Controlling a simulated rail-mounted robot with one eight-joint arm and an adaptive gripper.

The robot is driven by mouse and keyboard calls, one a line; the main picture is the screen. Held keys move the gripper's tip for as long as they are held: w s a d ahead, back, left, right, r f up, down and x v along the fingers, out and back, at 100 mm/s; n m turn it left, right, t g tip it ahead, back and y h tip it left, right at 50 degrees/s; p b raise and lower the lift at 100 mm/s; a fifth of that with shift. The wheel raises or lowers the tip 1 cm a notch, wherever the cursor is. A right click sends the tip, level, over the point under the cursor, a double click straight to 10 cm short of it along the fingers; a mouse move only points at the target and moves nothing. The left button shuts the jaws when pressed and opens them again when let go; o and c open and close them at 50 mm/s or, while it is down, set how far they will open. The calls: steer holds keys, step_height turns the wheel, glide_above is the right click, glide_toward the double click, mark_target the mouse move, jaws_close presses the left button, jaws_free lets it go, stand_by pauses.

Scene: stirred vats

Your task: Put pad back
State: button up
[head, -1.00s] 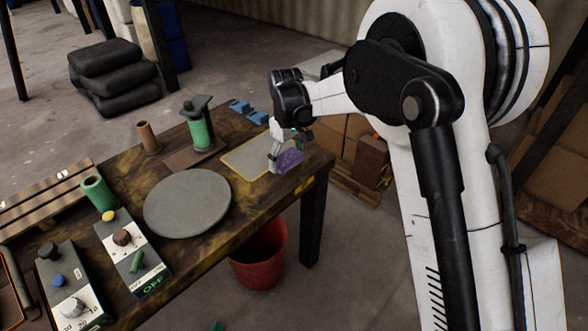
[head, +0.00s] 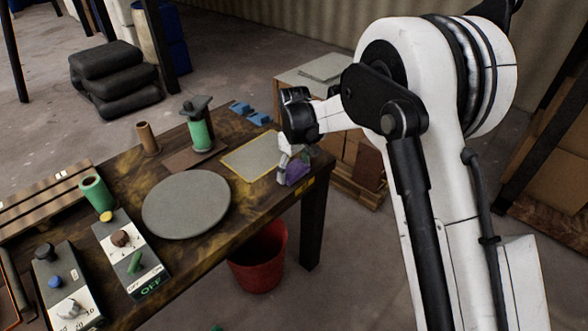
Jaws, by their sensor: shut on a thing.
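My gripper (head: 291,177) is over the right end of the wooden table, pointing down, and shut on a small purple block-like pad (head: 299,172). The pad is partly hidden by the fingers and sits at or just above the tabletop; I cannot tell whether it touches. A grey rectangle with a yellow border (head: 250,157) lies flat on the table just left of the gripper, and the pad is outside it, near the table's right edge.
A round grey disc (head: 187,204) lies left of the gripper. Two control boxes (head: 131,252) (head: 68,285) stand farther left. A green cylinder (head: 200,133) and small blue pieces (head: 259,118) are behind. A red bucket (head: 258,258) stands below the table's front edge.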

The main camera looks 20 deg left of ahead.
mark_target(294, 168)
steer(key=o, duration=1.1)
step_height(294, 168, up, 12)
steer(key=p, duration=0.2)
steer(key=shift+r, duration=0.1)
